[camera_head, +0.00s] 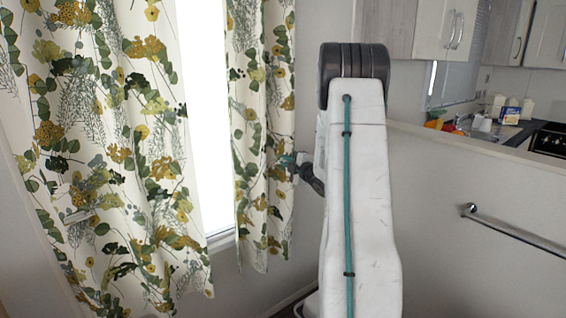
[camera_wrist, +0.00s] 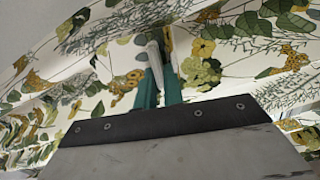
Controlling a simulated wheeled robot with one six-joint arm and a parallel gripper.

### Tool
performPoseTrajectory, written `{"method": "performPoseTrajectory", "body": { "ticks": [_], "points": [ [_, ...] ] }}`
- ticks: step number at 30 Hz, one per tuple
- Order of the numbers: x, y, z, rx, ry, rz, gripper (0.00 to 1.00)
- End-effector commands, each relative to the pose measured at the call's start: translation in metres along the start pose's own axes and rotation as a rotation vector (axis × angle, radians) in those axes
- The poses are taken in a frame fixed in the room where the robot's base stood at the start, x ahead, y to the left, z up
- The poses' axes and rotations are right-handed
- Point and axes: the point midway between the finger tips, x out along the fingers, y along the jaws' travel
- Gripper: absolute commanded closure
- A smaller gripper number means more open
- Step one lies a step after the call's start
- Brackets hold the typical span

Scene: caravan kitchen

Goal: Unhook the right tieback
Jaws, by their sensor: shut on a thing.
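The right curtain (camera_head: 245,110) is cream with green and mustard leaves and flowers. It hangs beside the bright window. My gripper (camera_head: 287,160) is at its right edge, at about mid-height, partly hidden by my arm. In the wrist view my gripper's teal fingers (camera_wrist: 159,88) are close together, with a narrow pale strip (camera_wrist: 154,58) at their tips against the patterned cloth. The strip looks like the right tieback; its ends and its hook cannot be made out. In the head view the tieback cannot be told apart from the curtain.
The left curtain (camera_head: 110,150) hangs on the window's other side. A metal rail (camera_head: 510,232) sticks out from the low partition at right. Behind it are a counter with small items (camera_head: 490,122) and wall cabinets (camera_head: 420,30).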

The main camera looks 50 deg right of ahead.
Motion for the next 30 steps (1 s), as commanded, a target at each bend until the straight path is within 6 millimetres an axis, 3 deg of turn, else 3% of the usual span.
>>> {"method": "performPoseTrajectory", "body": {
  "ticks": [16, 18, 19, 30],
  "points": [
    [-0.0002, -0.0028, 0.0008, -0.022, 0.000, -0.005, 1.00],
    [-0.0002, -0.0028, 0.0008, -0.022, 0.000, -0.005, 0.74],
    [-0.0001, -0.0026, 0.0008, -0.022, 0.000, -0.004, 0.68],
    [-0.0070, -0.0008, 0.0013, -0.023, -0.001, -0.001, 0.68]
  ]
}}
